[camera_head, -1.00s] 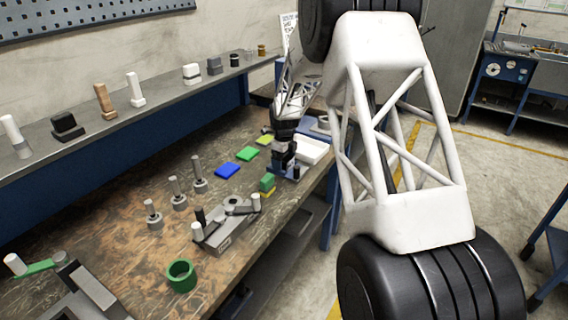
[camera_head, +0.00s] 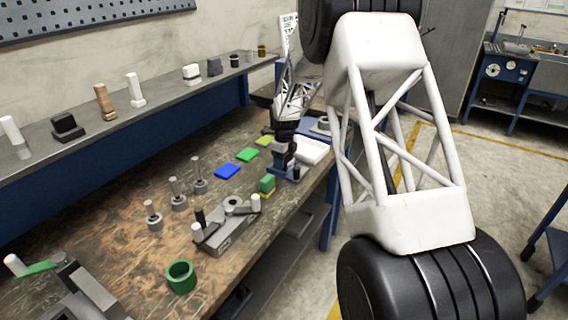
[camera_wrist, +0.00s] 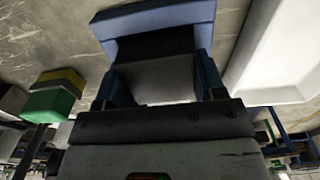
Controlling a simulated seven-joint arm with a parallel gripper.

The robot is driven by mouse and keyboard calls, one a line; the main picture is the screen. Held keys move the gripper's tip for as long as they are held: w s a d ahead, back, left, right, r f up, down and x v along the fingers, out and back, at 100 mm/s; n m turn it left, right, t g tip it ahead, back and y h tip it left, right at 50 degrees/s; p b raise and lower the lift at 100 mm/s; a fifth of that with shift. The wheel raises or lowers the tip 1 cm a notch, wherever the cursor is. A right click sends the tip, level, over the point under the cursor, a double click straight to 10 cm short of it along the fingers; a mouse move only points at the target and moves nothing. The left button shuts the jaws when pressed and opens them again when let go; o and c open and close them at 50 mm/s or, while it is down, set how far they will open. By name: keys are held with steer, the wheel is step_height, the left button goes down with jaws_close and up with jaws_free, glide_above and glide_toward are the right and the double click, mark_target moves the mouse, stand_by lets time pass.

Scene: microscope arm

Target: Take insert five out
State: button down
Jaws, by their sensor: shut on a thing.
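My gripper (camera_head: 284,151) is over the far right part of the workbench, partly hidden by its own links. In the wrist view, its two fingers (camera_wrist: 158,88) are shut on a grey and black block (camera_wrist: 155,78). A blue piece (camera_wrist: 157,22) is at the far end of this block. I cannot tell whether the blue piece is part of the block or a holder around it. The blue piece also shows low beside the gripper in the head view. No number is readable, so I cannot tell which insert is number five.
A white tray (camera_head: 313,150) is close right of my gripper. A green and yellow block (camera_head: 267,185) stands nearby. Blue (camera_head: 227,172) and green (camera_head: 247,155) flat pads lie to the left.

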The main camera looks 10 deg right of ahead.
steer(key=shift+r, duration=0.15)
steer(key=shift+r, duration=4.95)
steer(key=shift+w, duration=0.1)
